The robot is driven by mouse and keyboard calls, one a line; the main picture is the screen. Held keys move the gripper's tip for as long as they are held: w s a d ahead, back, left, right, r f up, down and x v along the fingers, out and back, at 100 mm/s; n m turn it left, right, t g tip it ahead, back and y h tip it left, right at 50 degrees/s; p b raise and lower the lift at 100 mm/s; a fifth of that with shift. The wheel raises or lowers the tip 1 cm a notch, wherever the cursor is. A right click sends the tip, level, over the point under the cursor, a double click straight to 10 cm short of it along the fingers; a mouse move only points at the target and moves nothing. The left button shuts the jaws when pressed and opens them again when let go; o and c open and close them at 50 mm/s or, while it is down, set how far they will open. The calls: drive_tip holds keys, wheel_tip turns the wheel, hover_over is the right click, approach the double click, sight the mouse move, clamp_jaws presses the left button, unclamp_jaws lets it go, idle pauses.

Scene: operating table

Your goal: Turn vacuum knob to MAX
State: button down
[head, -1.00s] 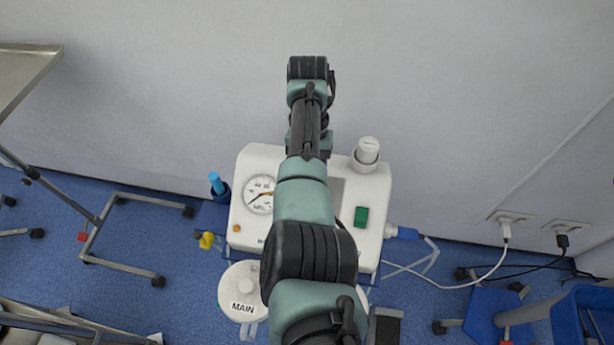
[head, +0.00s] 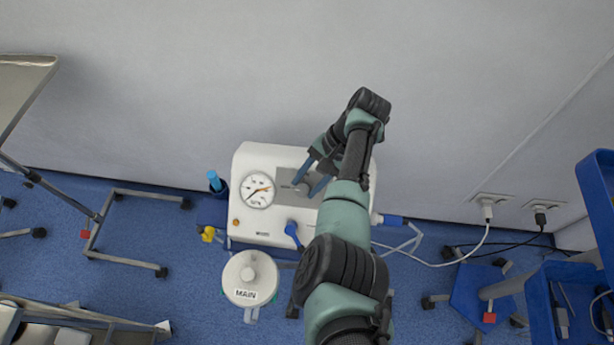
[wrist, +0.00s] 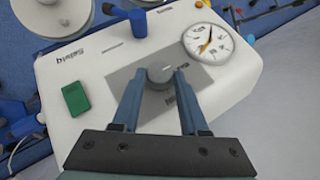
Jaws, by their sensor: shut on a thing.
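The vacuum knob (wrist: 160,76) is a grey round knob on a grey panel (wrist: 118,80) on top of the white suction unit (head: 262,165). My gripper (wrist: 160,82) has its two blue fingers on either side of the knob and is shut on it. The panel's lettering is partly covered by the fingers and too small to read.
A canister lid marked MAIN (head: 249,279) stands in front of the unit. A green switch (wrist: 75,98) is on the unit's top. A blue trolley (head: 567,300) stands at right, a metal stand (head: 120,230) at left. The wall is behind the unit.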

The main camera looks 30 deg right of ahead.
drive_tip(key=shift+f, duration=0.15)
drive_tip(key=shift+c, duration=2.2)
unclamp_jaws()
drive_tip(key=w+p+v, duration=0.1)
drive_tip(key=v, duration=1.2)
drive_tip(key=shift+s, duration=0.45)
